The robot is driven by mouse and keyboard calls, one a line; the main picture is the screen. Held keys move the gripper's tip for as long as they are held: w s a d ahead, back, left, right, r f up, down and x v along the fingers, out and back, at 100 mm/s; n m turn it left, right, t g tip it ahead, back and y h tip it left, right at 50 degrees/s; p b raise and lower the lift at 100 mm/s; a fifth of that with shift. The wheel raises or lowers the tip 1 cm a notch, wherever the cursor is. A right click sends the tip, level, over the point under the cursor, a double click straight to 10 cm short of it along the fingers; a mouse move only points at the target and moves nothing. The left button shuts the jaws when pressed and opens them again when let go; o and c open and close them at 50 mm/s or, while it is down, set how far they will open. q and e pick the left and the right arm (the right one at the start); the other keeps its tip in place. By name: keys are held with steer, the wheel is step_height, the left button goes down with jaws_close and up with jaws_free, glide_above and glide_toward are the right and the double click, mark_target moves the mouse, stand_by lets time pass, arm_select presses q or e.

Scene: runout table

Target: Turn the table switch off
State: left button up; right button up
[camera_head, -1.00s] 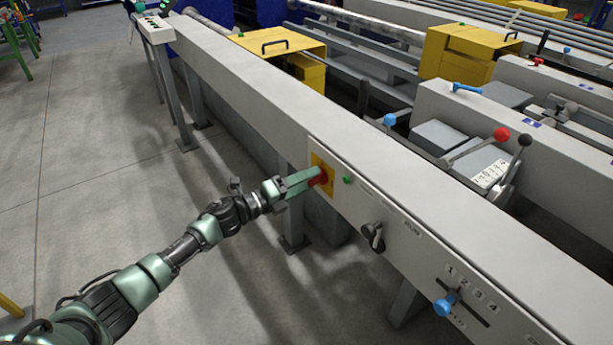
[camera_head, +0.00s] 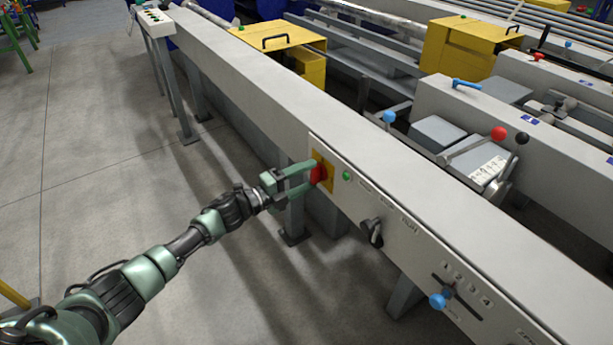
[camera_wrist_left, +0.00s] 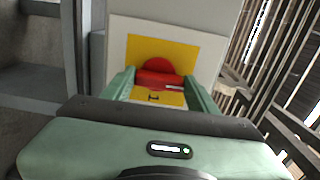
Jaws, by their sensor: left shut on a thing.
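The table switch is a red rotary knob (camera_head: 318,174) on a yellow plate (camera_head: 325,183), set in the panel on the side of the long grey runout table (camera_head: 262,112). My left gripper (camera_head: 309,178) reaches it from the left, with its green fingers shut on the red knob. The left wrist view shows the red knob (camera_wrist_left: 158,78) between the two fingers, in front of the yellow plate (camera_wrist_left: 205,52). The lower part of the plate shows a dark mark. My right gripper is not in view.
Beside the switch are a green button (camera_head: 346,176), a black selector knob (camera_head: 372,232) and a blue-knobbed slider (camera_head: 438,300). Levers with blue (camera_head: 389,116) and red (camera_head: 498,133) knobs stand behind the table. The floor (camera_head: 95,170) left of the table is clear.

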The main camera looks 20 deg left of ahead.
arm_select(q)
steer(key=o, duration=1.4)
steer(key=shift+a, duration=0.1)
steer(key=shift+c, duration=0.2)
steer(key=shift+s, duration=0.1)
steer(key=v, duration=0.7)
steer(key=shift+s+a, duration=0.25)
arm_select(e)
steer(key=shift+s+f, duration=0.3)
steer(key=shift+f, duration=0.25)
